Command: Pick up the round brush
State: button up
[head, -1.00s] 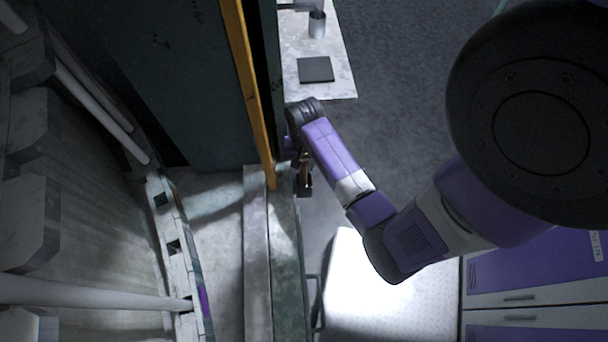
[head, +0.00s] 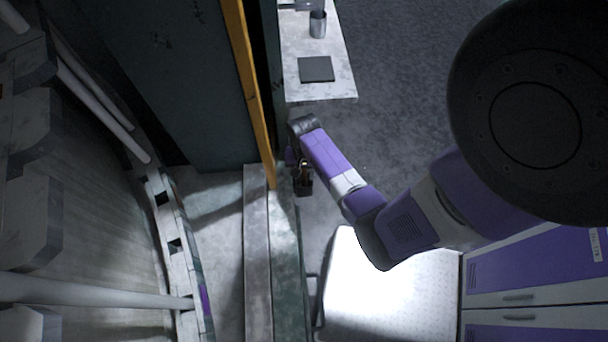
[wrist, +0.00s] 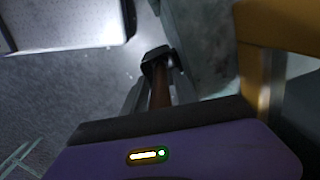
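The round brush shows in the wrist view as a brown handle (wrist: 160,90) with a dark block-like end (wrist: 156,56). In the head view, a small brown piece and a dark end (head: 304,187) show just right of the green ledge. My gripper (wrist: 164,78) has one grey finger on each side of the handle, with the dark end beyond the fingertips. Whether the fingers press on the handle or stand a little apart from it, I cannot tell. In the head view, my wrist partly hides the handle.
An orange upright post (head: 248,90) and a dark panel stand close left of my gripper. The green ledge (head: 285,250) runs below. A bright white-topped surface (head: 385,295) is at lower right. A table (head: 330,83) with a dark square and a metal cup (head: 317,24) is above.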

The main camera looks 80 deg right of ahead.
grip_shut()
jog(key=shift+r, duration=0.2)
